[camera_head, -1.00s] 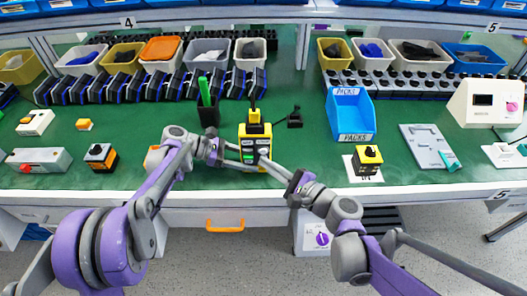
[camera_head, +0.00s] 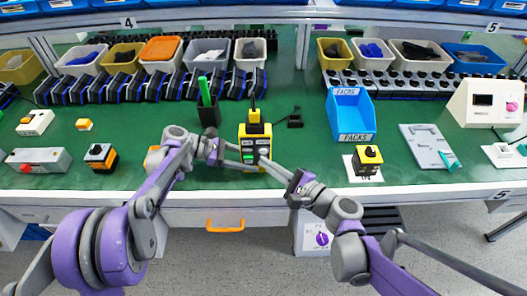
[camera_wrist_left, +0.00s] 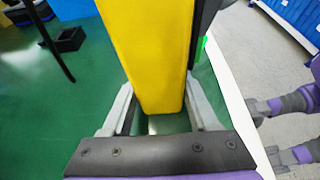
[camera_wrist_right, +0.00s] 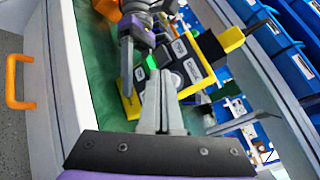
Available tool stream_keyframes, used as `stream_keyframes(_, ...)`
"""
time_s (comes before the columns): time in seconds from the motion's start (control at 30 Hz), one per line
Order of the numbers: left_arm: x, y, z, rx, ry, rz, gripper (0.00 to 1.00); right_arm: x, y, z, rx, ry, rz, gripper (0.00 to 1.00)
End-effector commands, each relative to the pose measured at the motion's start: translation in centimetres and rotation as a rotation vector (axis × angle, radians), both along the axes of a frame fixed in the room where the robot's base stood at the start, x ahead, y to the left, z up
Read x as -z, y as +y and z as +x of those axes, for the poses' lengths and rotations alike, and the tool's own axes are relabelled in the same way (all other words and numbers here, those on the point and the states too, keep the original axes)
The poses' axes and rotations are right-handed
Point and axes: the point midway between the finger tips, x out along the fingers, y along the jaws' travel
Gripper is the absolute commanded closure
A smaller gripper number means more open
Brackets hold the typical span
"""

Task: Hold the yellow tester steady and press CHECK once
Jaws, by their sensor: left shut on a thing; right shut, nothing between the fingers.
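The yellow tester (camera_head: 257,130) stands upright near the bench's front edge, its dark face with several buttons toward me. A small green patch shows low on that face. My left gripper (camera_head: 240,151) is shut on the tester from the left; in the left wrist view its fingers (camera_wrist_left: 160,118) flank the yellow body (camera_wrist_left: 158,50). My right gripper (camera_head: 264,158) is shut and empty, its tips at the lower right of the face. In the right wrist view the closed tips (camera_wrist_right: 163,75) are close to the face (camera_wrist_right: 185,72); contact and the CHECK label cannot be made out.
A black holder with a green pen (camera_head: 207,105) stands behind left of the tester. A black plug-like piece (camera_head: 295,118) lies to its right. A blue PACKS bin (camera_head: 350,115) and a yellow-black box (camera_head: 368,158) are further right. Bench between is clear.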

Motion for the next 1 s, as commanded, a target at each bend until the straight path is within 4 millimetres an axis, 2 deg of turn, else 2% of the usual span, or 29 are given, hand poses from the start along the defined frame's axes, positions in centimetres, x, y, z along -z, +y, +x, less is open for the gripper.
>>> stream_keyframes(0.77,0.01,-0.01,0.0,0.0,0.0,0.0,0.98,0.01,0.0,0.03,0.0,0.0,0.0,1.0)
stream_keyframes(1.0,0.01,-0.01,0.0,0.0,0.0,0.0,0.98,0.01,0.0,0.72,0.0,0.0,0.0,1.0)
